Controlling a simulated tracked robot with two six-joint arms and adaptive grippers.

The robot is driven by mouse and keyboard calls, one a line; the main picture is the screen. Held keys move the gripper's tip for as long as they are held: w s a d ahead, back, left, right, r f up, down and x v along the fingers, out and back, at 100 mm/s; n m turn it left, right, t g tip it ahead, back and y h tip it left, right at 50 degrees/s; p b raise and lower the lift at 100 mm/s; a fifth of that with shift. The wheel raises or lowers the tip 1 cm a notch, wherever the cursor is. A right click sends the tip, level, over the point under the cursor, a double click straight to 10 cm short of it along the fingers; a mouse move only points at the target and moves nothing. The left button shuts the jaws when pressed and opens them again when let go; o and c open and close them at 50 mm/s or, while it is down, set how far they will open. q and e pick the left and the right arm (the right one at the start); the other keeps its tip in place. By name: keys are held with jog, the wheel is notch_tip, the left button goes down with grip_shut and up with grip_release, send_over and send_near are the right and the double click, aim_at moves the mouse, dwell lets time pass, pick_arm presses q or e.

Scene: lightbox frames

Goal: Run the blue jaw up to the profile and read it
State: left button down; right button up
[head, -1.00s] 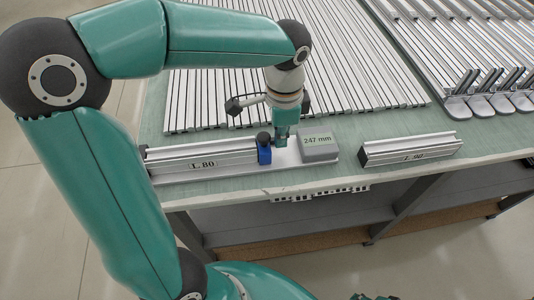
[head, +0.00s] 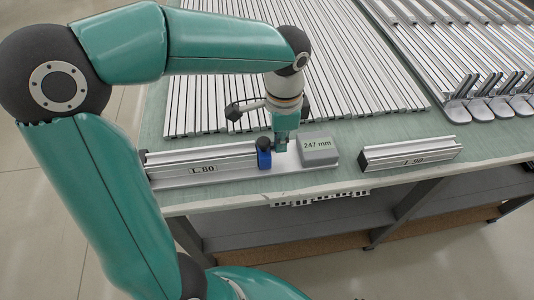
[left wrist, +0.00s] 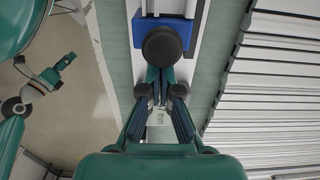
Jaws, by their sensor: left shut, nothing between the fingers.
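The blue jaw (head: 264,159), with a black knob on top, stands on the pale measuring rail (head: 225,178). It sits at the right end of the aluminium profile (head: 200,168) marked L 80, with no clear gap showing. The grey readout (head: 319,151) at the rail's right end shows 247 mm. My left gripper (head: 281,146) is shut and empty, just right of the jaw. The left wrist view shows the fingertips (left wrist: 160,74) close to the black knob (left wrist: 166,43) above the blue jaw (left wrist: 137,34); contact is unclear. A small teal and dark part (left wrist: 45,76) there may be my right gripper.
Another profile (head: 410,155), marked L 90, lies right of the readout. Long profiles (head: 330,80) cover the table behind the rail. Several metal angle pieces (head: 485,95) stand at the far right. Bare green tabletop (head: 390,128) shows between the rail and the long profiles.

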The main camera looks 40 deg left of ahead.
pick_arm(q)
jog(key=shift+s+a, duration=0.45)
jog(key=shift+s, duration=0.05)
dwell(1.1)
jog(key=shift+w+d, duration=0.2)
jog(key=shift+w+d, duration=0.2)
jog(key=shift+w, duration=0.1)
notch_tip(320, 180, up, 7)
jog(key=p, duration=0.6)
dwell(0.4)
